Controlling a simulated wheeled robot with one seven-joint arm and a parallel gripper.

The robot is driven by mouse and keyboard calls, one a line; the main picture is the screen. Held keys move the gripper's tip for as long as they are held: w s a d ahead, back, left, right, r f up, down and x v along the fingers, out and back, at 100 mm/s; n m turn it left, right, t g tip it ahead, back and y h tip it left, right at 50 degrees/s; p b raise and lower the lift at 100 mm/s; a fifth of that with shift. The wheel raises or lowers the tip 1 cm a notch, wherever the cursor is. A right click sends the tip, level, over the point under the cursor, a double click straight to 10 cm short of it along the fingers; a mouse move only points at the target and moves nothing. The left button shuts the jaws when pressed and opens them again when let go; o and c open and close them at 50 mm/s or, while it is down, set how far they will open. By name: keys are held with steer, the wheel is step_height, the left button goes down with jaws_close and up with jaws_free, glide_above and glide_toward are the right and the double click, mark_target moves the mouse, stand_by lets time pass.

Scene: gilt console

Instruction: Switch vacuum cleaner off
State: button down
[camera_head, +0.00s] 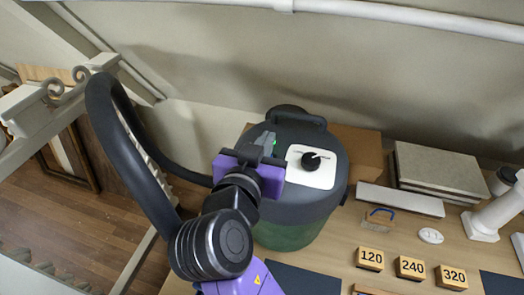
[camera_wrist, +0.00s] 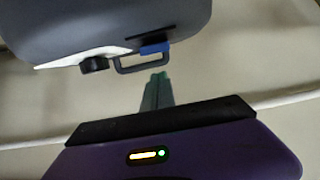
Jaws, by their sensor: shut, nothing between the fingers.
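The vacuum cleaner (camera_head: 322,208) stands upright on the wooden top, with a dark grey lid and a green body. A black knob (camera_head: 311,161) sits on a white panel (camera_head: 325,176) on its lid. My gripper (camera_head: 267,140) is shut and empty, over the left part of the lid beside the panel. In the wrist view my gripper (camera_wrist: 159,78) points at the lid (camera_wrist: 110,22), with a visible gap. There the knob (camera_wrist: 94,65) lies left of the fingertips. A small blue part (camera_wrist: 155,48) sits by a dark loop (camera_wrist: 142,67) just beyond them. Whether the blue part is a switch is unclear.
A black hose (camera_head: 128,150) arches at left near my arm. Right of the vacuum are stacked grey slabs (camera_head: 440,170), a white bar (camera_head: 400,199), and blocks marked 120 (camera_head: 370,259), 240 and 320. A white pipe (camera_head: 400,14) runs along the wall.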

steer(key=s+a+r+b, duration=0.2)
steer(key=s+r, duration=0.3)
steer(key=s, duration=0.3)
steer(key=shift+s+a+b, duration=0.2)
steer(key=shift+a+b, duration=0.1)
steer(key=shift+a, duration=0.25)
